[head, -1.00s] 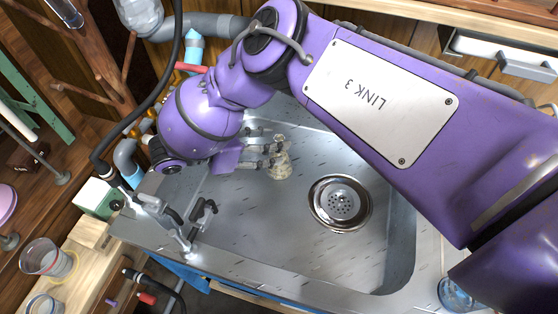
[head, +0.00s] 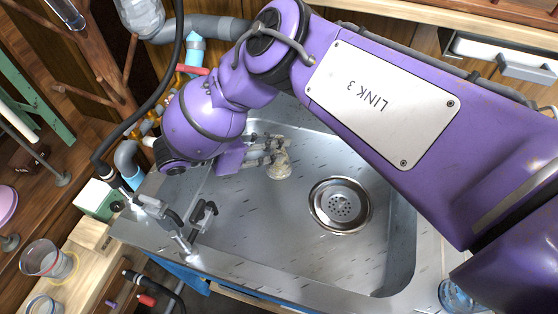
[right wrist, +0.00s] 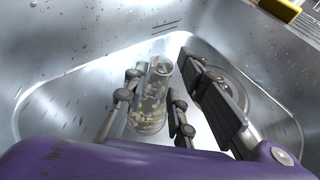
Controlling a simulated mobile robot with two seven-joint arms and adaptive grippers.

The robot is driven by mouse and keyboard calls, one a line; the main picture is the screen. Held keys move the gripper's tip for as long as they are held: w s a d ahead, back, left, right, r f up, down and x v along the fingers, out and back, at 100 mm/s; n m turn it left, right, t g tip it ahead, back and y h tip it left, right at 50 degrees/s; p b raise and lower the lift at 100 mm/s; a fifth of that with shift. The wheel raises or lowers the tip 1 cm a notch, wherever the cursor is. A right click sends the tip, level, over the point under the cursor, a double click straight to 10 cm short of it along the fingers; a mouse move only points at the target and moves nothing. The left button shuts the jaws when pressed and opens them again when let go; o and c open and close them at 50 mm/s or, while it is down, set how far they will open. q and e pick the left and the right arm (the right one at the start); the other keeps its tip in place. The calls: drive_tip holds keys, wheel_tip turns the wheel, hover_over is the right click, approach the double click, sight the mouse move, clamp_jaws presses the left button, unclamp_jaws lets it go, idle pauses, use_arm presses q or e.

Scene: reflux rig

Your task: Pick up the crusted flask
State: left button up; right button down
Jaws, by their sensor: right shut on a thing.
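The crusted flask (head: 280,168) is a small clear glass vessel with pale, beige crust on its lower part. It stands in the steel sink, left of the drain in the head view. My right gripper (head: 276,152) reaches in from the left and is shut on the flask, with a finger on each side of it. In the right wrist view the flask (right wrist: 151,107) sits between the dark fingers of the gripper (right wrist: 160,80), its neck pointing up. I cannot tell whether its base touches the sink floor. My left gripper is not in view.
The sink basin (head: 265,235) has a round drain (head: 340,204) to the right of the flask. A tap (head: 165,215) stands at the sink's left rim. Beakers (head: 45,260) stand at the lower left. The sink walls are close to the gripper.

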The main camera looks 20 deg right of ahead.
drive_tip(key=shift+r, duration=0.5)
drive_tip(key=r, duration=0.1)
drive_tip(key=r+p, duration=0.1)
drive_tip(key=shift+s+r, duration=0.2)
drive_tip(key=shift+r, duration=0.15)
use_arm(q)
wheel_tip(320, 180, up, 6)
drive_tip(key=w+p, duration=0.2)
drive_tip(key=p, duration=0.3)
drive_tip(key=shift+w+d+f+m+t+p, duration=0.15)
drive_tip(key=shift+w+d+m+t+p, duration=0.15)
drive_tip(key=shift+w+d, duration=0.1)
use_arm(e)
drive_tip(key=s+r, duration=0.9)
drive_tip(key=s, duration=0.4)
drive_tip(key=shift+s, duration=0.3)
